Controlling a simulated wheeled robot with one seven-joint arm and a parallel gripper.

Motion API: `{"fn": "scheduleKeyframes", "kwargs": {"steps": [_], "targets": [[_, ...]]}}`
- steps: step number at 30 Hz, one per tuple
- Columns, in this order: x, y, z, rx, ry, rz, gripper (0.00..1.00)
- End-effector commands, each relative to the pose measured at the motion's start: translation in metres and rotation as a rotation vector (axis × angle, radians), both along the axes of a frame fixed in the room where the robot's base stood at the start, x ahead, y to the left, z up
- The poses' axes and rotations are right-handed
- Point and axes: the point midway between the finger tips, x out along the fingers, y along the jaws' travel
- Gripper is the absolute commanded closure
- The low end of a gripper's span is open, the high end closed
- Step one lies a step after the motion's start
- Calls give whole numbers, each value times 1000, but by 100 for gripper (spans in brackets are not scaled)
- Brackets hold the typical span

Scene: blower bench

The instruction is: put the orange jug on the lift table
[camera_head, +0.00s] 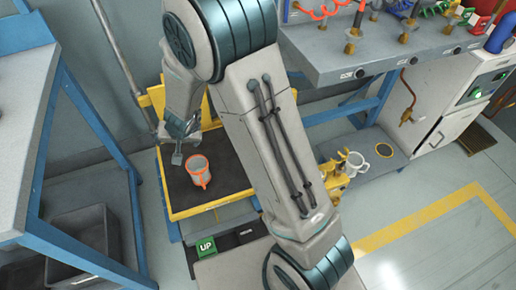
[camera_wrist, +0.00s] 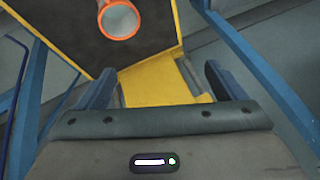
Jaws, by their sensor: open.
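The orange jug (camera_head: 198,170) stands upright on the dark top of the yellow-framed lift table (camera_head: 232,172) in the head view. It is grey inside with an orange rim and handle. In the wrist view the jug (camera_wrist: 119,20) shows near the top edge, partly cut off, on the dark lift table top (camera_wrist: 70,25). My gripper (camera_head: 177,152) is to the upper left of the jug in the head view, apart from it. In the wrist view its two fingers (camera_wrist: 158,88) are spread with nothing between them. My arm hides part of the lift table's right side.
A blue-framed bench (camera_head: 40,150) stands at the left with a dark bin (camera_head: 85,235) beneath. A white mug (camera_head: 355,164) and yellow items stand on a low shelf at right. A green UP button (camera_head: 206,246) is at the lift table's front. Floor is free at lower right.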

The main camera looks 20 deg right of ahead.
Motion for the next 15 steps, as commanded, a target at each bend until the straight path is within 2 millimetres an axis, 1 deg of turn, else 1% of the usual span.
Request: {"fn": "scheduleKeyframes", "kwargs": {"steps": [1,3,5,6,8,11,12,14,15], "targets": [[-5,-5,21,25,-8,31,10],[-17,-11,43,50,-2,78,10],[-29,-18,60,63,9,116,10],[-39,-24,71,66,17,140,10],[-54,-33,85,64,34,174,10],[-82,-53,105,42,70,221,10],[-95,-62,112,27,87,236,10],[-114,-76,121,-2,115,254,10],[-127,-87,126,-24,136,261,10]]}}
